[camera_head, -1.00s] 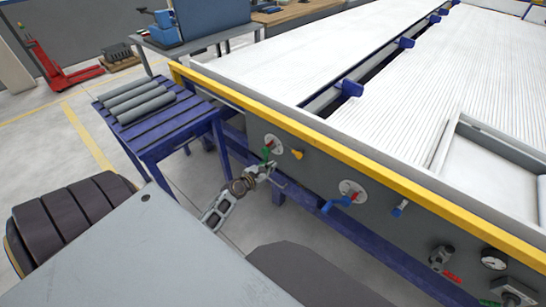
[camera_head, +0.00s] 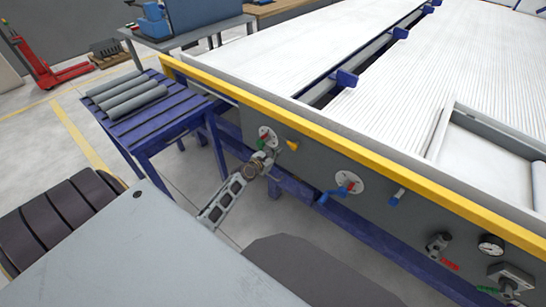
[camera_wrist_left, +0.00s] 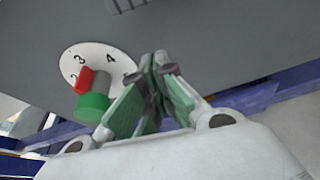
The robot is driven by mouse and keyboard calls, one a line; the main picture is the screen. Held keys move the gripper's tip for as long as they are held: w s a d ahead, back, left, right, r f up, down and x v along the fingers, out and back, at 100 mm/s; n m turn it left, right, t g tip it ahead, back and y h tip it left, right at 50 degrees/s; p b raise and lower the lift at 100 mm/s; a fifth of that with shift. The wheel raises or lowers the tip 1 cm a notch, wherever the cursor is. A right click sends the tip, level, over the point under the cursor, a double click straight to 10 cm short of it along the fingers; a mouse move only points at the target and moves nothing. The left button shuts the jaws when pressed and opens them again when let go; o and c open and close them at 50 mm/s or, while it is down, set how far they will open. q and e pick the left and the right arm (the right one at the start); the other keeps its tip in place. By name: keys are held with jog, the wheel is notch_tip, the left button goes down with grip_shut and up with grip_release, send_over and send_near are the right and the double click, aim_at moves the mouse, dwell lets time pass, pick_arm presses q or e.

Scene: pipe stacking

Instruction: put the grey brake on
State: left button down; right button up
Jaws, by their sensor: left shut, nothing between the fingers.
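My left gripper (camera_head: 264,155) is shut and empty, with its fingertips close to the side panel of the long table. In the left wrist view, its fingers (camera_wrist_left: 160,75) meet just right of a white numbered dial (camera_wrist_left: 75,58). The dial's knob has a red part (camera_wrist_left: 85,80) and a green part (camera_wrist_left: 92,106). I cannot tell whether the fingertips touch the panel. Grey fittings sit at the panel's right: one (camera_head: 437,243) above a red label and one (camera_head: 510,277) beside a green label. I cannot tell which part is the grey brake. My right gripper is not in view.
The panel also carries a yellow lever (camera_head: 292,145), a blue handle (camera_head: 338,193), a blue lever (camera_head: 398,195) and a gauge (camera_head: 490,245). A blue stand (camera_head: 165,128) with grey pipes (camera_head: 130,98) is at the left. A yellow rail (camera_head: 340,145) runs above the panel.

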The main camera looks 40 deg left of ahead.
aim_at(289, 143)
pick_arm(q)
jog(key=shift+w+d+r+p, duration=0.1)
jog(key=shift+w+r+p, duration=0.1)
jog(key=shift+r, duration=0.4)
jog(key=shift+w+d+r+p, duration=0.1)
jog(key=shift+w+r+p, duration=0.1)
jog(key=shift+r, duration=0.35)
jog(key=shift+w+d+r+p, duration=0.1)
jog(key=shift+w+r+p, duration=0.1)
jog(key=shift+r, duration=0.4)
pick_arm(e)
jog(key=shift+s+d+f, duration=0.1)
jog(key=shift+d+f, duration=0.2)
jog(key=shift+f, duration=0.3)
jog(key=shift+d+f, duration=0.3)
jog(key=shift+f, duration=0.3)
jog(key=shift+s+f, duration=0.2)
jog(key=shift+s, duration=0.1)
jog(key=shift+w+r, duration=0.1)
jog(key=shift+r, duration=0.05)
pick_arm(q)
jog(key=shift+r, duration=0.1)
